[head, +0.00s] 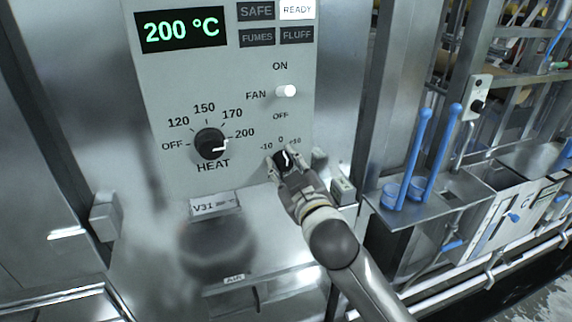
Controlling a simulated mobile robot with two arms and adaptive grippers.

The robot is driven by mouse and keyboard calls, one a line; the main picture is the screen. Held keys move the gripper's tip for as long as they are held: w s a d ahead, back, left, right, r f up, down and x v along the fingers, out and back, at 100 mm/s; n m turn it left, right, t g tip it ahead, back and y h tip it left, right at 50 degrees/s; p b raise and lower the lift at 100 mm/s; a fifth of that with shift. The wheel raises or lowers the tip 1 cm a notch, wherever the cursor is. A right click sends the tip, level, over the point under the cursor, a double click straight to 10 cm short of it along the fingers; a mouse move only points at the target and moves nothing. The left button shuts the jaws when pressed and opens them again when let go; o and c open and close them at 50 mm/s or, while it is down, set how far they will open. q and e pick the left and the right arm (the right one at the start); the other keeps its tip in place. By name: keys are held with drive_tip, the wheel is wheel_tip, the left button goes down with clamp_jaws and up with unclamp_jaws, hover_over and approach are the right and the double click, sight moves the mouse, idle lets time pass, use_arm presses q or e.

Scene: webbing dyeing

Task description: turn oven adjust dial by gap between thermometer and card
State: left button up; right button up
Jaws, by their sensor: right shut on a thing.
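The oven panel (175,80) fills the upper middle of the head view. Its green display (181,31) reads 200 °C. The small black adjust dial (286,159), marked -10, 0 and +10, sits at the lower right of the panel; its white pointer mark shows between my fingers. My right gripper (287,165) is shut on this dial. A card (215,204) below the panel starts with V31; its smaller print is too small to read surely. I cannot make out a separate thermometer. My left gripper is not in view.
The black HEAT knob (210,143) points to 200, left of the adjust dial. The white FAN switch (286,91) is above the dial. The READY lamp (297,9) is lit. Blue-handled ladles (415,150) stand on a metal shelf at right.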

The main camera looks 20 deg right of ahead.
drive_tip(key=m, duration=0.3)
drive_tip(key=shift+r+p, duration=0.1)
drive_tip(key=shift+p, duration=0.2)
drive_tip(key=shift+m+p, duration=0.5)
drive_tip(key=shift+m, duration=1.3)
drive_tip(key=o, duration=1)
drive_tip(key=shift+s, duration=0.25)
drive_tip(key=s, duration=0.7)
drive_tip(key=shift+d, duration=0.1)
